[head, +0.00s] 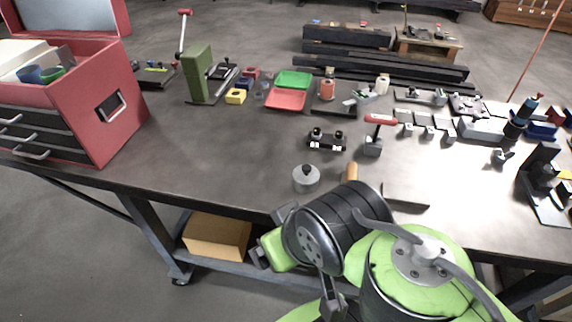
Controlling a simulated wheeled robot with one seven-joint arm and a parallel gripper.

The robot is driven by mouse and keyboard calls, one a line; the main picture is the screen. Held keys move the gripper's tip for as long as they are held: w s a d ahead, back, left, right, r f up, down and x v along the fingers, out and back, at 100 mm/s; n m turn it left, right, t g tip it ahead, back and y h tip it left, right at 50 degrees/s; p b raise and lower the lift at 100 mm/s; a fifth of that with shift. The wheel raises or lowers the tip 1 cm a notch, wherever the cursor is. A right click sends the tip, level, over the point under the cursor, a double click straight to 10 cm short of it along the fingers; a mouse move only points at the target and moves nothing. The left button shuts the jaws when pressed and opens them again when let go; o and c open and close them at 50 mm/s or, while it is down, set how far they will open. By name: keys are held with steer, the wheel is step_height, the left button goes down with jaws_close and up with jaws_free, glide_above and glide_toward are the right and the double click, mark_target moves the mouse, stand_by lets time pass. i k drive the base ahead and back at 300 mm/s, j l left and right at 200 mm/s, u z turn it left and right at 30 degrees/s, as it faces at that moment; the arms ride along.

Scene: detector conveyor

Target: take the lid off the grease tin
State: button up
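A small round grey tin (306,184) stands upright on the workbench near its front edge, left of my arm. It looks like the grease tin. Its lid (306,173) sits on top, with a dark knob in the middle. My green and black arm fills the lower middle of the head view, to the right of and below the tin. Dark parts show at the arm's left end, but I cannot make out fingertips. My arm is apart from the tin in the picture, and nothing visible touches the lid.
A red toolbox (120,125) stands at the left. A dark block with two knobs (327,139) and a red-handled tool (378,130) are behind the tin. A wooden handle (351,172) shows behind my arm. The bench left of the tin is clear.

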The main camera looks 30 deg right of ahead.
mark_target(304, 174)
steer(key=i+j+z, duration=0.3)
steer(key=z, duration=0.2)
steer(key=i+j+z, duration=0.45)
steer(key=k+j, duration=0.05)
